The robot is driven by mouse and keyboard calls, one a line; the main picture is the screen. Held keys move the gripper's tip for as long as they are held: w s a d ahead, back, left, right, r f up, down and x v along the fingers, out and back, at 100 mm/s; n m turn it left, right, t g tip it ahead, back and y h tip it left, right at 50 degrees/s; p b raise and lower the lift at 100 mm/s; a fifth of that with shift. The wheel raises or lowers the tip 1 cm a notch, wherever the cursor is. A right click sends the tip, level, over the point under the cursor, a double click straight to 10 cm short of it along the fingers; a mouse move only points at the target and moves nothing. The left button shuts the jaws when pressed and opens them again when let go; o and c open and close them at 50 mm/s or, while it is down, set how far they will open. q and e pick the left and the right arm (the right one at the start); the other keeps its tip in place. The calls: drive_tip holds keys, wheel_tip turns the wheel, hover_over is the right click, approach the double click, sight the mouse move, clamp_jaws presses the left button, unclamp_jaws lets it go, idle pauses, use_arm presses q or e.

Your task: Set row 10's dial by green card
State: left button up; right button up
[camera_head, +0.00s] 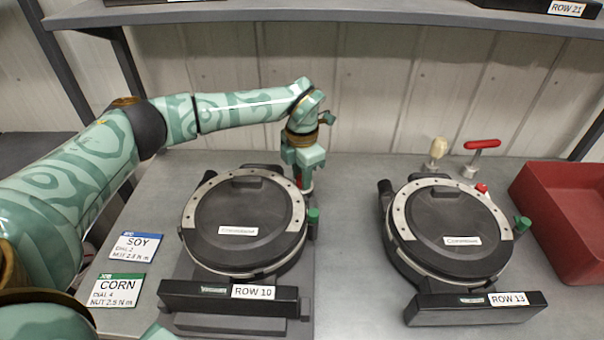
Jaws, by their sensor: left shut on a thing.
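The row 10 seed meter (236,225) is a round black housing with a pale rim, behind a "ROW 10" label (253,292). My left gripper (304,186) points down at its upper right edge, shut on what looks like its red dial. The dial is mostly hidden by the jaws, so its setting cannot be read. A green knob (313,215) sits just in front of the gripper. The green card (116,291) lies left of the meter and reads CORN, dial 4.
A blue-topped SOY card (135,247) lies behind the green card. The row 13 meter (450,230), with its red knob (482,188), stands to the right. Behind it are a red-handled tool (482,145) and a cream-topped tool (437,149). A red bin (570,215) is far right.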

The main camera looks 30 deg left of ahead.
use_arm(q)
drive_tip(key=shift+r+n+p, duration=0.2)
drive_tip(key=shift+n+p, duration=0.8)
drive_tip(key=shift+p, duration=0.05)
drive_tip(key=shift+f+n+p, duration=0.1)
drive_tip(key=shift+n+p, duration=1.25)
drive_tip(key=shift+n, duration=0.45)
drive_tip(key=o, duration=1)
wheel_tip(320, 180, up, 7)
drive_tip(key=shift+r+p, duration=0.2)
drive_tip(key=shift+p, duration=0.2)
